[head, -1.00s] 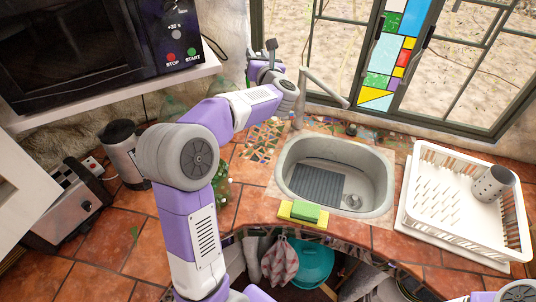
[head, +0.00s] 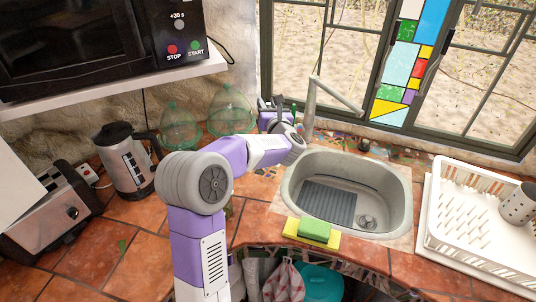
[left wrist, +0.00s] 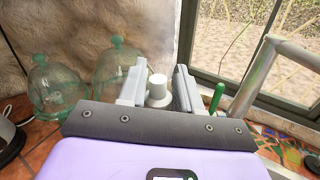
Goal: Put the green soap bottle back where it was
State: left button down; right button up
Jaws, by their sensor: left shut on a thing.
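My left gripper (head: 272,108) is at the back of the counter, left of the tap, reaching toward the window corner. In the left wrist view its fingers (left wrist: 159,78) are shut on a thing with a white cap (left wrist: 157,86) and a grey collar. I take this to be the green soap bottle; its body is hidden below the gripper, so I cannot tell whether it touches the counter. My right gripper is not in view.

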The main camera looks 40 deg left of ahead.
pick_arm(q)
notch_tip(320, 180, down, 8)
jog(key=shift+f+b, duration=0.1)
jog(key=shift+b, duration=0.35)
jog(key=c, duration=1.2)
grip_release()
jog(key=shift+f, duration=0.25)
jog(key=o, duration=0.4)
jog(key=shift+r, duration=0.1)
jog(key=shift+r, duration=0.1)
jog(key=shift+d, duration=0.2)
jog(key=b+v, duration=0.1)
jog(key=v, duration=1)
jog(key=shift+s+d, duration=0.2)
jog(key=shift+s, duration=0.1)
